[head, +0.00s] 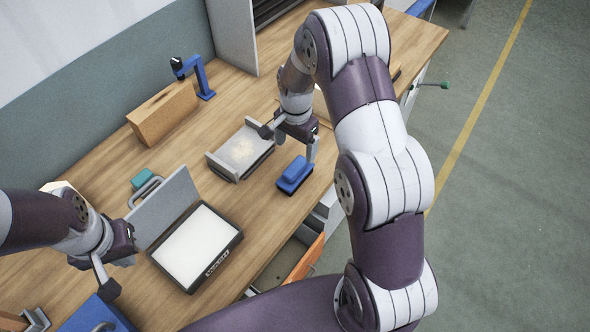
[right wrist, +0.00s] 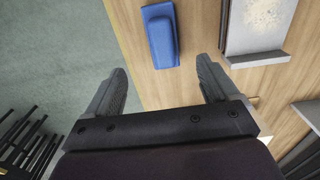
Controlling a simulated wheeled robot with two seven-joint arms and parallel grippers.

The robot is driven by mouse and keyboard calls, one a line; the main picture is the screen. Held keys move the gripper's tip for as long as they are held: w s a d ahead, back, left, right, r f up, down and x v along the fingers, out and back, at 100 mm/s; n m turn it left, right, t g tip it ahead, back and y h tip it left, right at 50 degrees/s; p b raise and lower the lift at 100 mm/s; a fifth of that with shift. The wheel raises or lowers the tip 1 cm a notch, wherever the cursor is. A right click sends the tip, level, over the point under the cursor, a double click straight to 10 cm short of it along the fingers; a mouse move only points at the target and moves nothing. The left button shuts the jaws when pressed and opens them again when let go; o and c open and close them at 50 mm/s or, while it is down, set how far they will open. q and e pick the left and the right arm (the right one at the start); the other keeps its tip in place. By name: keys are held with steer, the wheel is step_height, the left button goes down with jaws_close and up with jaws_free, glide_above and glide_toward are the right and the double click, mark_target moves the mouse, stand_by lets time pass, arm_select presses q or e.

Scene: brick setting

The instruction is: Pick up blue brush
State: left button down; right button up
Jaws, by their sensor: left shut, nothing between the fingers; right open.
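The blue brush (head: 294,175) lies on the wooden table near its front edge, right of a grey tray. It also shows in the right wrist view (right wrist: 162,36), lying flat ahead of the fingers. My left gripper (head: 106,277) is at the lower left, shut and empty, near the open case and away from the brush.
The grey tray (head: 228,168) with pale dust sits beside the brush. An open case (head: 232,243) with a white panel stands at lower left. A wooden block (head: 163,113) and blue clamp (head: 202,80) are at the back. An open drawer (head: 303,262) juts out below the table edge.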

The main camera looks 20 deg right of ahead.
mark_target(296, 165)
steer(key=f, duration=0.2)
steer(key=f+p, duration=0.1)
steer(key=shift+a+f, duration=0.35)
steer(key=shift+f, duration=0.05)
steer(key=f, duration=0.1)
steer(key=d+f+p, duration=0.1)
steer(key=f, duration=0.1)
steer(key=shift+w+f, duration=0.1)
steer(key=shift+f, duration=0.15)
step_height(296, 165, down, 4)
steer(key=shift+w+a+f+p, duration=0.1)
steer(key=shift+w+a+p, duration=0.05)
steer(key=shift+p, duration=0.8)
steer(key=shift+f, duration=0.2)
steer(key=c, duration=0.6)
arm_select(q)
step_height(296, 165, up, 4)
steer(key=shift+w+a+f, duration=0.1)
steer(key=shift+w, duration=0.05)
arm_select(e)
steer(key=c, duration=0.6)
steer(key=shift+r, duration=0.1)
